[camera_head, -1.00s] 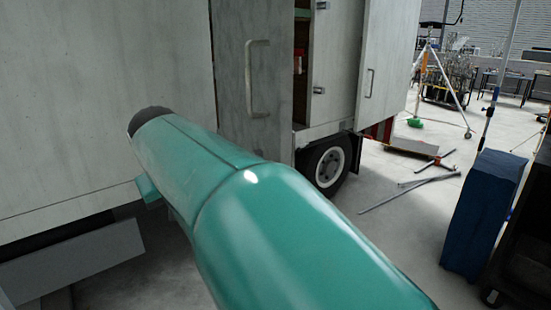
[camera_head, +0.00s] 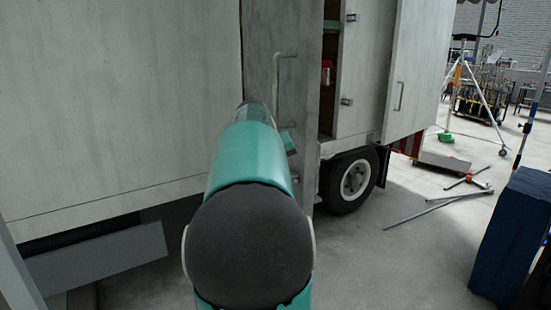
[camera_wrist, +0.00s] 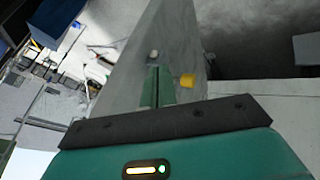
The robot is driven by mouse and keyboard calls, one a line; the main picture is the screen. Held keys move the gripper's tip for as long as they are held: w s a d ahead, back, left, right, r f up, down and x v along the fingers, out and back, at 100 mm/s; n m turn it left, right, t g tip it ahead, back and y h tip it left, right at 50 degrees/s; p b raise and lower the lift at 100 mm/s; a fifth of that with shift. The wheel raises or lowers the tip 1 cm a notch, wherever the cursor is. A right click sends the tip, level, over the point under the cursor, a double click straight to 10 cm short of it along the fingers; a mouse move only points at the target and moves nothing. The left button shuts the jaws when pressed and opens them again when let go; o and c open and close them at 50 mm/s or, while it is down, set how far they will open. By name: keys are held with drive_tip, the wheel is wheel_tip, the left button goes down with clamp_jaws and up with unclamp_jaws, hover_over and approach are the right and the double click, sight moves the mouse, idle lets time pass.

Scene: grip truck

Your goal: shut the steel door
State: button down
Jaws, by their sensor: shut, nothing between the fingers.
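The pale grey steel door (camera_head: 304,45) stands partly open on the side of the truck, with a dark gap along its right edge. An upright bar handle (camera_head: 279,88) is fixed to it. My teal arm reaches toward the lower part of this door and covers some of it. My gripper is mostly hidden behind my arm in the head view. In the wrist view my gripper (camera_wrist: 158,78) has its two green fingers together and empty, in front of a grey panel (camera_wrist: 170,35). I cannot tell whether the fingertips touch it.
Another open door (camera_head: 415,70) of the truck is farther right, above a wheel (camera_head: 351,182). A blue case (camera_head: 510,235) stands at the right. Metal rods (camera_head: 435,208) lie on the floor near a tripod (camera_head: 478,80).

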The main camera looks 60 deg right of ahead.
sight(302, 177)
drive_tip(key=shift+s+d+f, duration=0.25)
drive_tip(key=shift+s+d, duration=0.2)
drive_tip(key=shift+d, duration=0.2)
drive_tip(key=shift+s+d+f, duration=0.2)
drive_tip(key=shift+s+d, duration=0.25)
drive_tip(key=shift+d, duration=0.25)
drive_tip(key=shift+s+d+f, duration=0.25)
drive_tip(key=shift+s+d, duration=0.2)
drive_tip(key=shift+d, duration=0.2)
